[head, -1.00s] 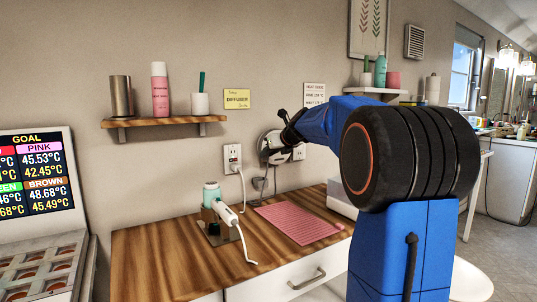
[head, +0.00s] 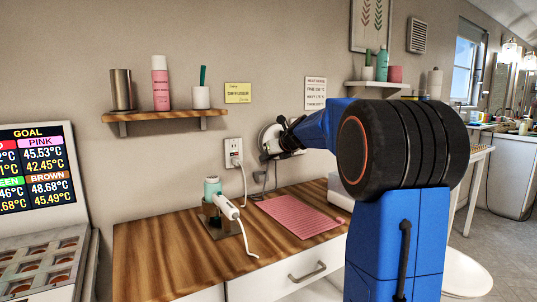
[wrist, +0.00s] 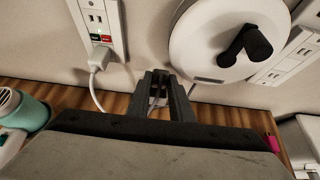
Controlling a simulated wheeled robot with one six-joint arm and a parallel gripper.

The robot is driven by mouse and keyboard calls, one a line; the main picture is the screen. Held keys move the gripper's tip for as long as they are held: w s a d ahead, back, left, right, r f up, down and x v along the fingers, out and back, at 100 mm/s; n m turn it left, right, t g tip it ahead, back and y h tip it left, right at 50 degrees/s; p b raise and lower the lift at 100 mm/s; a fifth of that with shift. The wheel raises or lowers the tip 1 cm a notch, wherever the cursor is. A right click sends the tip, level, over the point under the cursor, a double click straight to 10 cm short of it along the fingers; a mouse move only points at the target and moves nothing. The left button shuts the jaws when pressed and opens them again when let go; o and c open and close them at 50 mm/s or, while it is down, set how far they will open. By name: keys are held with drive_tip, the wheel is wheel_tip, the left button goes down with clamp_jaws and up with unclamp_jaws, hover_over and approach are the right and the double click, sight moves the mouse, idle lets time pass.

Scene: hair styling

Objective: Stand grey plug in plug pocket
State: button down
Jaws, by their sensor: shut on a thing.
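My gripper (wrist: 167,82) is in the lower middle of the wrist view, its two dark fingers close together and pointing at the wall. They are shut on a small pale grey piece (wrist: 158,100), most likely the grey plug; the fingers hide most of it. In the head view my blue arm hides much of the gripper, which is near the round white wall disc (head: 268,140). I cannot tell the plug pocket apart in either view.
A wall outlet (wrist: 97,22) holds a white plug (wrist: 98,57) with a hanging cord. A wooden counter (head: 150,250) carries a pink mat (head: 300,217) and a stand with a white styling tool (head: 228,208). A shelf (head: 160,113) is above. The counter's front left is clear.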

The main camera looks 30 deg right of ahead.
drive_tip(key=shift+w+f, duration=0.25)
drive_tip(key=shift+f, duration=0.45)
drive_tip(key=shift+w+f, duration=0.2)
drive_tip(key=shift+f, duration=1.4)
drive_tip(key=c, duration=1.5)
unclamp_jaws()
drive_tip(key=v, duration=1.7)
drive_tip(key=shift+s, duration=0.25)
